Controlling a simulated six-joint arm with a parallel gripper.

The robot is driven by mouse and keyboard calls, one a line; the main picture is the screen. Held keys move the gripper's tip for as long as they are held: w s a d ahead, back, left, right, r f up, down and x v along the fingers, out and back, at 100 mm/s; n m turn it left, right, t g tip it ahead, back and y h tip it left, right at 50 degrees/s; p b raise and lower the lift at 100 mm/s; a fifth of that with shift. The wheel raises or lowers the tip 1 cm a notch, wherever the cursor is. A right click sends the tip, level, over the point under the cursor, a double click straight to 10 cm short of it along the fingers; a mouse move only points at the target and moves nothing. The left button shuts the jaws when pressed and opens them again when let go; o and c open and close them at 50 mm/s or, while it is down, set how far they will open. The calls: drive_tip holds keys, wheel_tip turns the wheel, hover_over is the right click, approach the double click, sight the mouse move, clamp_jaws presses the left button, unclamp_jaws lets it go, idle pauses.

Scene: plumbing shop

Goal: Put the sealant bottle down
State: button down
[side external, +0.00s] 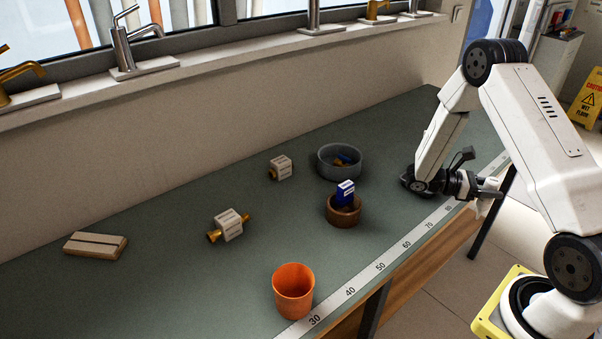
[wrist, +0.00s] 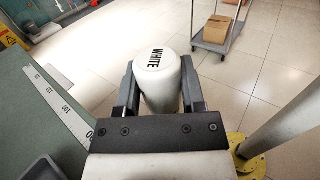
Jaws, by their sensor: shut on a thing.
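The sealant bottle (wrist: 157,88) is white with a rounded end printed "WHITE". My gripper (wrist: 160,78) is shut on it, with one dark finger on each side in the wrist view. In the side external view my gripper (side external: 487,189) is at the right, by the front edge of the green workbench (side external: 190,295). Only a small pale part of the bottle (side external: 480,209) shows there. In the wrist view the bottle appears against the tiled floor, beside the bench edge. Its lower end is hidden.
A grey bowl (side external: 323,167) and a brown bowl (side external: 343,220) holding a blue box (side external: 345,192) stand mid-bench. An orange cup (side external: 293,291), two white-labelled brass fittings (side external: 228,226) (side external: 281,168) and a wooden block (side external: 95,246) are further left. A ruler strip (side external: 380,267) lines the front edge.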

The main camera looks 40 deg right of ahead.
drive_tip(key=w+d+r+n+t+h, duration=0.2)
drive_tip(key=w+d+r+n+t, duration=0.1)
drive_tip(key=w+d+n+t, duration=0.25)
drive_tip(key=w+d+r+n+t+h, duration=0.2)
drive_tip(key=w+r+n+t, duration=0.15)
drive_tip(key=w+t, duration=0.4)
drive_tip(key=w+d+r+n+t+h, duration=0.25)
drive_tip(key=w+d+n+t, duration=0.2)
drive_tip(key=t, duration=0.25)
drive_tip(key=w+a+r+n+t+y, duration=0.1)
drive_tip(key=w+a+n+t+y, duration=0.1)
drive_tip(key=w, duration=0.6)
drive_tip(key=shift+w+a+r+n+t, duration=0.15)
drive_tip(key=shift+w+a+n+t, duration=0.25)
drive_tip(key=shift+n+t, duration=0.7)
drive_tip(key=shift+a, duration=0.1)
drive_tip(key=w+d+f, duration=0.7)
drive_tip(key=w+f, duration=0.2)
drive_tip(key=w, duration=0.2)
drive_tip(key=shift+d+f, duration=0.2)
drive_tip(key=shift+f, duration=0.05)
drive_tip(key=shift+w+f, duration=0.1)
drive_tip(key=shift+w, duration=0.05)
